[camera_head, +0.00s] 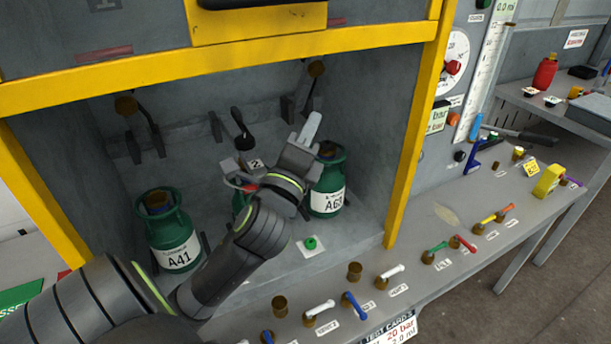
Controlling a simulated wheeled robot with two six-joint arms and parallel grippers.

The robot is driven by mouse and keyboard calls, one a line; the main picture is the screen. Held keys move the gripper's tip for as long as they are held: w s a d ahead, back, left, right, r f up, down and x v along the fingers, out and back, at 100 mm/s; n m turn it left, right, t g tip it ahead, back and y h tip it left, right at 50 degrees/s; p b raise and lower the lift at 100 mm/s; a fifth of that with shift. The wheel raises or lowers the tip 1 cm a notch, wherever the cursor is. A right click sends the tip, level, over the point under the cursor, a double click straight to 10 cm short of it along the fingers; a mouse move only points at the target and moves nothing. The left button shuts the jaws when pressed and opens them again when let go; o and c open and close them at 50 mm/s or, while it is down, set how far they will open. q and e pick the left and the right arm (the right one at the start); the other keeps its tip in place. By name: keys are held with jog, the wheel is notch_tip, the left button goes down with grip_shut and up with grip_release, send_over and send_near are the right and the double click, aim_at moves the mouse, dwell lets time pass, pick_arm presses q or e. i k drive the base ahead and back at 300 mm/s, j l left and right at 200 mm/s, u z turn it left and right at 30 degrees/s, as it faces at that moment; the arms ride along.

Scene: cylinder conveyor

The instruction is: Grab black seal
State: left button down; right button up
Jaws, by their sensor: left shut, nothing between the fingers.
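My left arm reaches into the yellow-framed cabinet, and my left gripper (309,134) is shut and empty. It is just left of the top of the green cylinder marked A6 (327,190); I cannot tell if they touch. I cannot clearly make out a black seal. Small dark pieces on white cards, one on the left (529,92) and one on the right (552,101), lie on the right-hand shelf, too small to identify. My right gripper is not in view.
A green cylinder marked A41 (172,235) stands at the left; another behind my arm is mostly hidden. Brass fittings with coloured handles (355,306) line the front ledge. A yellow post (418,125) bounds the cabinet. A red bottle (545,73) stands on the shelf.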

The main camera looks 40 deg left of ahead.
aim_at(327, 144)
jog(key=k+l, duration=0.6)
jog(key=k, duration=0.2)
